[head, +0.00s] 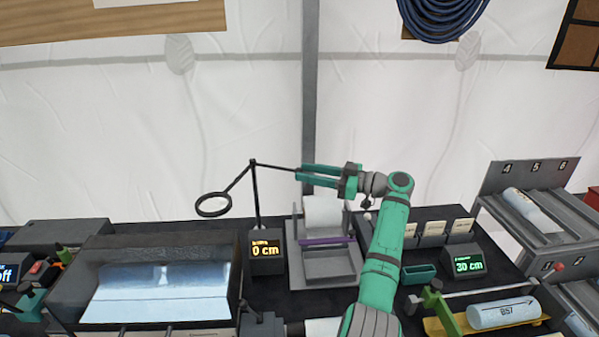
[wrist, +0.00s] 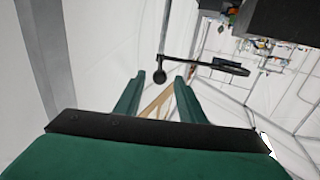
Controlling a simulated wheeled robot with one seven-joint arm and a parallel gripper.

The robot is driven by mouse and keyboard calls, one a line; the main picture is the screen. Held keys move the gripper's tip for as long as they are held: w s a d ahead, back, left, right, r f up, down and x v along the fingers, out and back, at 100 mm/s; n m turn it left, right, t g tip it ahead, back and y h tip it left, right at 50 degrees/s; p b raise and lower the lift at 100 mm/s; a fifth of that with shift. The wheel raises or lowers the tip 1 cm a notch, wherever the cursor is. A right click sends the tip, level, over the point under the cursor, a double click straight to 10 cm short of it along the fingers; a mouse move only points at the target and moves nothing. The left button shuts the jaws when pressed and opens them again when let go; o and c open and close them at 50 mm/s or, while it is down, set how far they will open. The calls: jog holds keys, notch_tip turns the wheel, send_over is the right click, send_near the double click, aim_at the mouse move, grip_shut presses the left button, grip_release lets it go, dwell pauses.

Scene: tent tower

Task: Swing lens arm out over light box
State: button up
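The lens arm (head: 237,179) is a thin black rod on a black post with a round lens ring (head: 213,205) at its left end. In the head view the ring shows just above the back right corner of the light box (head: 240,283), which has a lit white bed. The rod's other end reaches right to my gripper (head: 299,173). In the wrist view my gripper (wrist: 160,79) has its green fingers apart, and the rod's round knob (wrist: 159,76) shows between or just beyond the fingertips. I cannot tell whether they touch it.
A display reading 0 cm (head: 265,251) stands by the post. A grey tray stand (head: 325,275) is below my gripper. A 30 cm display (head: 468,264), a rolled sample (head: 504,313) and a grey rack (head: 490,190) are at right. The air above the bench is open.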

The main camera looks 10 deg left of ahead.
jog(key=v, duration=0.7)
jog(key=shift+d, duration=0.35)
jog(key=shift+s, duration=0.1)
